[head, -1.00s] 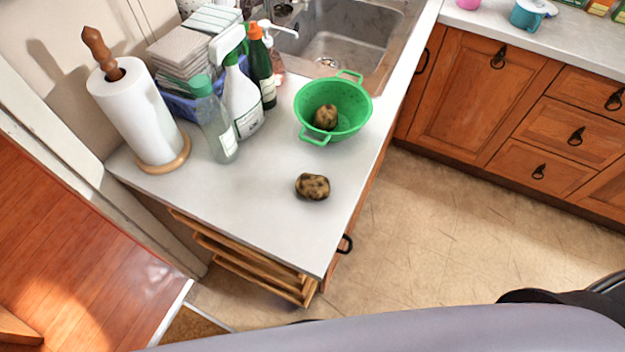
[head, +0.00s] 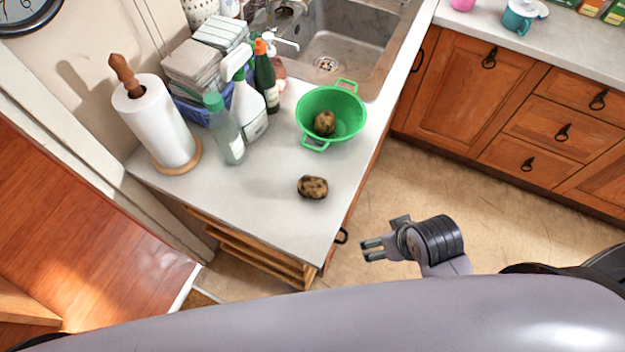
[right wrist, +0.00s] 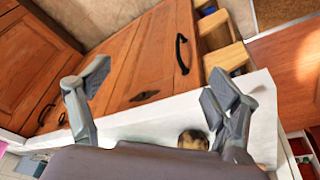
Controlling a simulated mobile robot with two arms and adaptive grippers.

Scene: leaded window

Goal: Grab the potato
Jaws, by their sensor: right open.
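A brown, dark-spotted potato (head: 312,187) lies on the white counter in front of the green colander. A second potato (head: 325,123) sits inside the green colander (head: 347,140). My right gripper (head: 366,250) is over the floor just right of the counter's front corner, apart from both potatoes. In the right wrist view its two fingers (right wrist: 160,85) are spread wide with nothing between them. A potato (right wrist: 193,140) shows partly in that view, low near the right finger and cut off by my gripper's body. My left gripper is not in view.
A paper towel roll (head: 156,122), a clear bottle (head: 226,134) and a spray bottle (head: 246,105) stand on the counter's left. The sink (head: 345,45) is behind the colander. The counter around the front potato is clear.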

